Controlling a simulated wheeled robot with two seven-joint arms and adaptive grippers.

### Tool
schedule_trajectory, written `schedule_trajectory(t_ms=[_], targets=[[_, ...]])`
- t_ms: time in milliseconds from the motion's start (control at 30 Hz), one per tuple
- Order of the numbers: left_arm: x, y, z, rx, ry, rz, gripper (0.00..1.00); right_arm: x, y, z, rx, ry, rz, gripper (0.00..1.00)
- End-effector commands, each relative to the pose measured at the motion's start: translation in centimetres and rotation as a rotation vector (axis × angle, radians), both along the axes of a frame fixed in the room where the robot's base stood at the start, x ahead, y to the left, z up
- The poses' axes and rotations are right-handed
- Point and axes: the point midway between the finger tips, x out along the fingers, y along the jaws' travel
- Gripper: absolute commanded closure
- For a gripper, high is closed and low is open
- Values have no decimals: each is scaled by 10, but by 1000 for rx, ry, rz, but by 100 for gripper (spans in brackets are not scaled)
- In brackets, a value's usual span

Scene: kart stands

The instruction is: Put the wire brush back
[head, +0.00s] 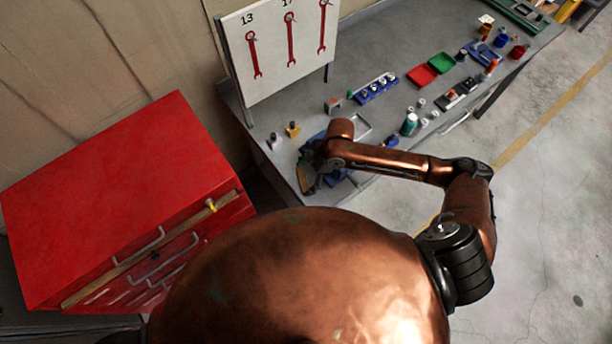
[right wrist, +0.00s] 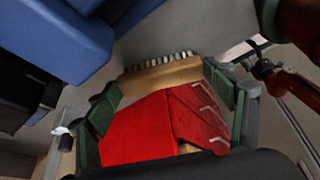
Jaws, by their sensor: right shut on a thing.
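The wire brush (right wrist: 162,76) has a wooden back and a row of pale bristles, seen in the right wrist view. It spans the gap between the green-padded fingers of my right gripper (right wrist: 165,95), which is shut on it. In the head view my right gripper (head: 308,172) is at the near left end of the grey workbench, beside blue parts. The brush is small and partly hidden there by the gripper and arm. My left gripper is not in view.
A red tool cabinet (head: 115,195) stands left of the workbench (head: 385,45). A white board with red wrenches (head: 285,45) rises at the bench's back. Red and green trays (head: 441,62), a blue socket holder (head: 376,90) and a teal bottle (head: 409,124) are farther along the bench.

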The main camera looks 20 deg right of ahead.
Motion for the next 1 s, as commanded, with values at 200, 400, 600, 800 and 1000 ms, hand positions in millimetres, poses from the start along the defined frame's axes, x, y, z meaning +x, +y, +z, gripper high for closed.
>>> schedule_trajectory(t_ms=[200,400,600,800,1000], targets=[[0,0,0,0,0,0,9,0,0,-2,0,0,0,15],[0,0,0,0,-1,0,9,0,0,-2,0,0,0,7],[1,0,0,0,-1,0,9,0,0,-1,0,0,0,7],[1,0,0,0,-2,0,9,1,-7,16,-1,-3,-1,7],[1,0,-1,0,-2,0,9,0,-23,54,-2,-4,0,7]])
